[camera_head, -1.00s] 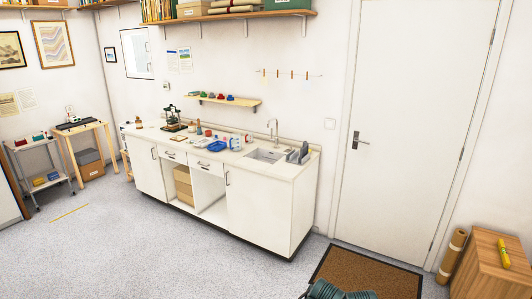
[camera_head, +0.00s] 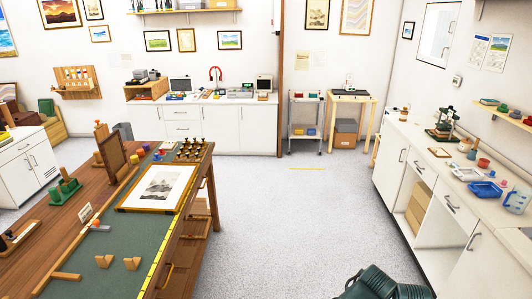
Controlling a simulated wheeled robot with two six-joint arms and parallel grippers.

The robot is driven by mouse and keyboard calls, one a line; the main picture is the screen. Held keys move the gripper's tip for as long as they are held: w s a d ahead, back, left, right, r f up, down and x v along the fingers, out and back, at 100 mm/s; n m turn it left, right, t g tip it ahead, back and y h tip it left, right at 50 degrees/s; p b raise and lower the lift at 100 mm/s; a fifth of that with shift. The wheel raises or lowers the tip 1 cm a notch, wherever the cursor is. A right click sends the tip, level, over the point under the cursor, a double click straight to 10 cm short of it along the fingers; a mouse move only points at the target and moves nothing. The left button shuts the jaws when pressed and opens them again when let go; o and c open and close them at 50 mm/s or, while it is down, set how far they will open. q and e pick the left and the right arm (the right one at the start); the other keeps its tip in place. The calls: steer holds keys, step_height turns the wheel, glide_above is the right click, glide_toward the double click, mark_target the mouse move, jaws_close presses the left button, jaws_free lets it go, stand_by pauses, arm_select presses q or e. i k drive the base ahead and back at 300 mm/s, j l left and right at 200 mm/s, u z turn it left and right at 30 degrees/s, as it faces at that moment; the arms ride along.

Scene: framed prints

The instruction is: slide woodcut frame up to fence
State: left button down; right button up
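A framed print with a grey landscape on a white mount (camera_head: 160,188), likely the woodcut frame, lies flat on the green-topped workbench (camera_head: 120,240) in the head view. Its frame is light wood. A long thin wooden strip (camera_head: 108,203), likely the fence, runs along the bench to the left of the frame. The frame's left edge lies close to this strip; I cannot tell whether they touch.
An upright dark wooden frame (camera_head: 112,152), a green block stand (camera_head: 66,190) and small wooden wedges (camera_head: 132,263) are on the bench. A yellow rule (camera_head: 160,245) runs along its right edge. Open floor (camera_head: 285,215) lies between bench and sink counter (camera_head: 411,210).

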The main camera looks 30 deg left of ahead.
mark_target(162, 188)
steer(key=i+j+u, duration=0.2)
steer(key=i+u, duration=0.2)
steer(key=i, duration=0.15)
steer(key=i+u, duration=0.35)
steer(key=i, duration=0.2)
steer(key=i+u, duration=0.4)
steer(key=i, duration=0.15)
steer(key=i+j, duration=0.1)
steer(key=i, duration=0.3)
